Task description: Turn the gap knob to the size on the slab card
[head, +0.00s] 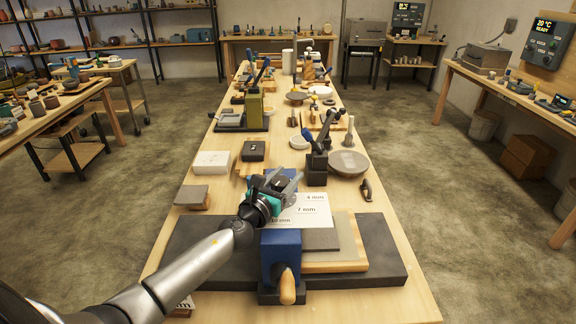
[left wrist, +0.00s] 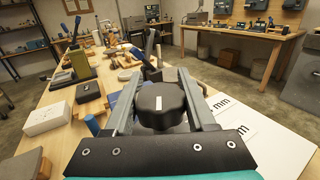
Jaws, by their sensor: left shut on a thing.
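The black gap knob (left wrist: 162,106) sits between the fingers of my left gripper in the left wrist view, with a short white mark on its top. In the head view my left gripper (head: 282,183) is shut on it, above the blue frame (head: 281,250). A white plate (head: 318,221) to the right of the knob reads 4 mm, 7 mm and 10 mm from far to near; my gripper partly covers it. A small card (head: 184,304) at the near left is mostly hidden behind my arm, and its print is unreadable. My right gripper is out of view.
A dark slab bed (head: 385,255) lies under the frame, with a wooden handle (head: 287,288) at the near end. A white box (head: 211,163), a black box (head: 254,151), a round grey plate (head: 349,162) and a dark lever stand (head: 317,165) stand beyond.

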